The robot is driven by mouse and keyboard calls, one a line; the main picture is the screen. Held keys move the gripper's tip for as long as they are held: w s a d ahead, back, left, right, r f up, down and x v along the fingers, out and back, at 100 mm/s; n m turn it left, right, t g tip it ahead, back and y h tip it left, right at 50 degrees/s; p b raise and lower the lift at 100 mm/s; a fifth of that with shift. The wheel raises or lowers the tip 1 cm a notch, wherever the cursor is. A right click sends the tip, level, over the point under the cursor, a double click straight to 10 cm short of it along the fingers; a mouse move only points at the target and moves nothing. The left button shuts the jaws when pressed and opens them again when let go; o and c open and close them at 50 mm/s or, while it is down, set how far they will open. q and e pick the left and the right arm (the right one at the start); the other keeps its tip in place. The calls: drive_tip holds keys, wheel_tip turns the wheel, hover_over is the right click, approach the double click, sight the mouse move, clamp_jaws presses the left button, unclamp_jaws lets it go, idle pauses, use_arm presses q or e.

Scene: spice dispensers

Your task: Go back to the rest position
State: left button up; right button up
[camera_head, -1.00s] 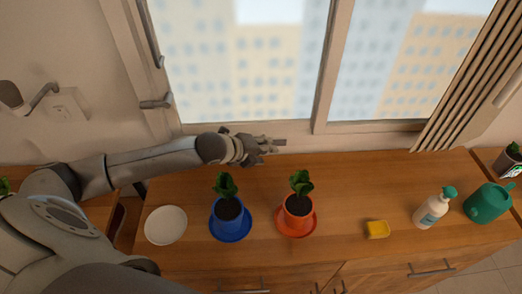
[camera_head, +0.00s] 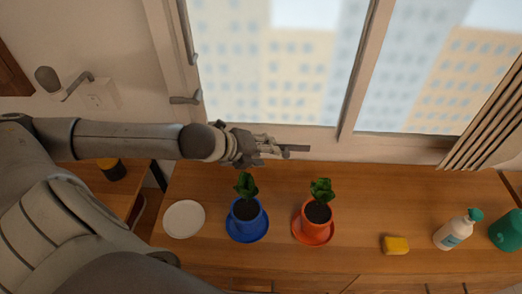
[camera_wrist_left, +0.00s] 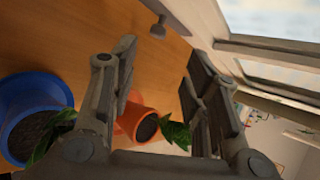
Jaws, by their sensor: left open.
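My left gripper (camera_head: 284,149) is open and empty in the head view. It is held above the back of the wooden counter, close to the window sill. In the left wrist view its two fingers (camera_wrist_left: 160,85) stand apart with nothing between them gripped. A blue pot with a plant (camera_head: 246,208) stands on a blue saucer (camera_head: 240,236), and an orange pot with a plant (camera_head: 317,212) stands on an orange saucer (camera_head: 306,236). Both pots also show below the fingers in the left wrist view, blue (camera_wrist_left: 30,95) and orange (camera_wrist_left: 138,112). My right gripper is out of view.
A white plate (camera_head: 184,219) lies empty on the counter (camera_head: 350,255). At the right are a yellow sponge (camera_head: 395,245), a spray bottle (camera_head: 455,231) and a green watering can (camera_head: 508,231). The window frame (camera_head: 280,135) rises behind the counter.

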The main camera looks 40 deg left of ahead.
use_arm(q)
drive_tip(key=shift+s+r, duration=0.35)
drive_tip(key=shift+s, duration=0.05)
idle(0.4)
